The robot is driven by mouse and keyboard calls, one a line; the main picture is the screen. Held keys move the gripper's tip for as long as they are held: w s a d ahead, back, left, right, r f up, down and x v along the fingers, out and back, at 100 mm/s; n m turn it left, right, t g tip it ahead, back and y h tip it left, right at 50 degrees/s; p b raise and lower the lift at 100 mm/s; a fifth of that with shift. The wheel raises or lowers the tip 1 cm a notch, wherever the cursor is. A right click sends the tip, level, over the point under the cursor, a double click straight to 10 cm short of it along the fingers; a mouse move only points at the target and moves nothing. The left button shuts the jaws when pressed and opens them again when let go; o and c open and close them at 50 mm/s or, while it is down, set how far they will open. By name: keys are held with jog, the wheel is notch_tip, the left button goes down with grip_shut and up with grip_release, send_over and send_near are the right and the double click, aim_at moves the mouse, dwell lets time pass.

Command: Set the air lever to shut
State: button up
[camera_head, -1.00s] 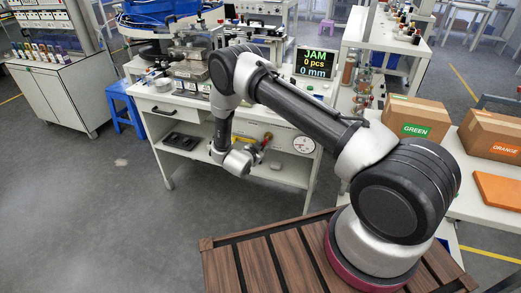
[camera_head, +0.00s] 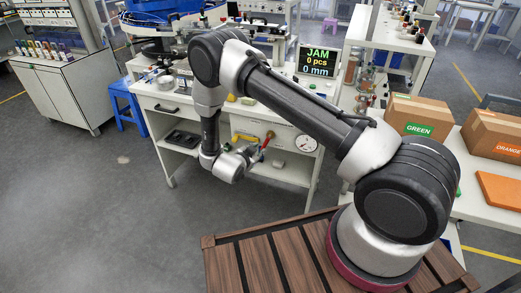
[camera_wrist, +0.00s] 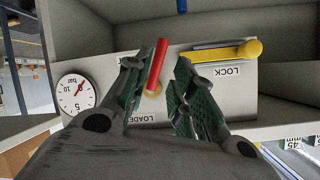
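The red-handled lever (camera_wrist: 158,64) rises from a brass-coloured pivot on a pale panel in the wrist view. Its label, partly hidden and upside down, begins "LOADE". My gripper (camera_wrist: 160,72) is open, with one finger on each side of the red handle. I cannot tell whether either finger touches it. In the head view the red lever (camera_head: 264,147) shows just right of my gripper (camera_head: 251,154), below the bench top. A round gauge (camera_wrist: 76,93) marked "bar" is left of the lever in the wrist view; its needle is red.
A yellow lever (camera_wrist: 236,51) with an upside-down "LOCK" label lies level, right of my gripper. A shelf edge (camera_wrist: 285,131) borders the panel. In the head view, a display (camera_head: 317,61) reads "JAM, 0 pcs, 0 mm". A blue stool (camera_head: 125,107) stands left of the bench.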

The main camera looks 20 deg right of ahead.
jog(key=shift+v, duration=1.8)
jog(key=shift+s+f, duration=0.2)
jog(key=shift+f, duration=0.05)
jog(key=c, duration=0.4)
jog(key=shift+n, duration=0.4)
jog(key=f, duration=0.1)
jog(key=s+f, duration=0.1)
jog(key=f, duration=0.1)
jog(key=s+f, duration=0.1)
jog(key=shift+d+f, duration=0.25)
grip_shut()
jog(key=n+t, duration=0.6)
jog(key=n, duration=1.3)
send_near(257, 140)
jog(key=shift+h, duration=0.4)
jog(key=x, duration=0.6)
jog(key=shift+w+a+f, duration=0.1)
jog(key=shift+w+f, duration=0.1)
jog(key=shift+f, duration=0.15)
